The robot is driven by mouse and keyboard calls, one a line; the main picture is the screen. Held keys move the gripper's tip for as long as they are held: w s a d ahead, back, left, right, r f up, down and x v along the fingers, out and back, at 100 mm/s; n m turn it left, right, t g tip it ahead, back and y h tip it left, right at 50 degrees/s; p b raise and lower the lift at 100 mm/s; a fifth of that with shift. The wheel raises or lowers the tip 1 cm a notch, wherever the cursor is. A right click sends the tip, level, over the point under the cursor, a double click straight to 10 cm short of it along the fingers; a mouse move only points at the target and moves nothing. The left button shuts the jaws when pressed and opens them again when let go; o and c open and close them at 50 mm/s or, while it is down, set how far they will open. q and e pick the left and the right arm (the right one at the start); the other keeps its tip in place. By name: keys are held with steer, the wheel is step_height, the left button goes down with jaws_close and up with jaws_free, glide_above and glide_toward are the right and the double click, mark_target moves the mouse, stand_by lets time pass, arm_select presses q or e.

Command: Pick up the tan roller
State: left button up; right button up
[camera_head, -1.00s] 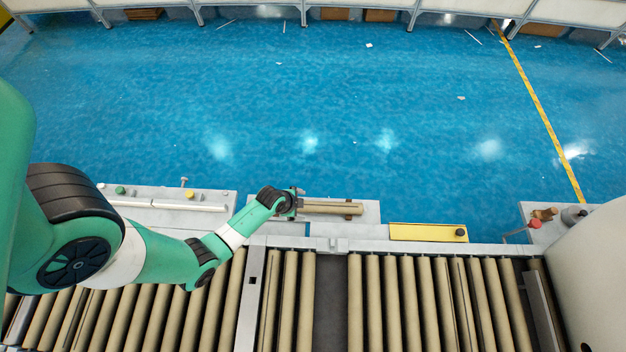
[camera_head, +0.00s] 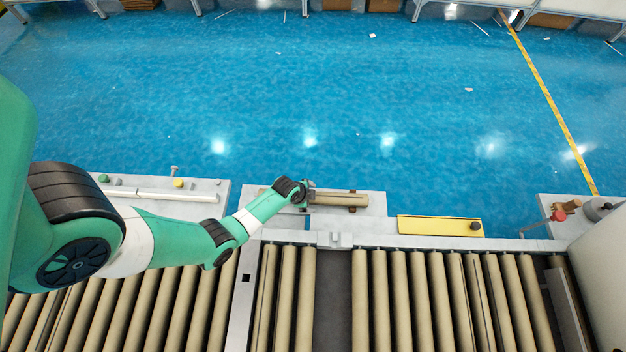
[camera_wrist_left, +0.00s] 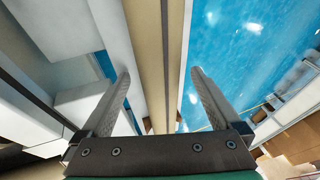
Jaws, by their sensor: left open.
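The tan roller (camera_head: 342,199) lies lengthwise on a grey ledge (camera_head: 376,208) beyond the conveyor in the head view. My left gripper (camera_head: 308,192) is at the roller's left end, its fingertips small and hard to make out there. In the left wrist view the roller (camera_wrist_left: 148,50) runs between the open fingers of my left gripper (camera_wrist_left: 160,74). A gap shows on each side of the roller, so no grip on it is visible. My right gripper is not in view.
The conveyor (camera_head: 334,300) has several similar tan rollers with a dark gap among them. A yellow plate (camera_head: 432,226) sits right of the ledge. A white bar (camera_head: 160,195) and small buttons are to the left. Blue floor (camera_head: 330,110) lies open beyond.

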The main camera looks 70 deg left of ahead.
arm_select(q)
jaws_close()
steer(key=shift+w+r, duration=0.1)
stand_by(0.7)
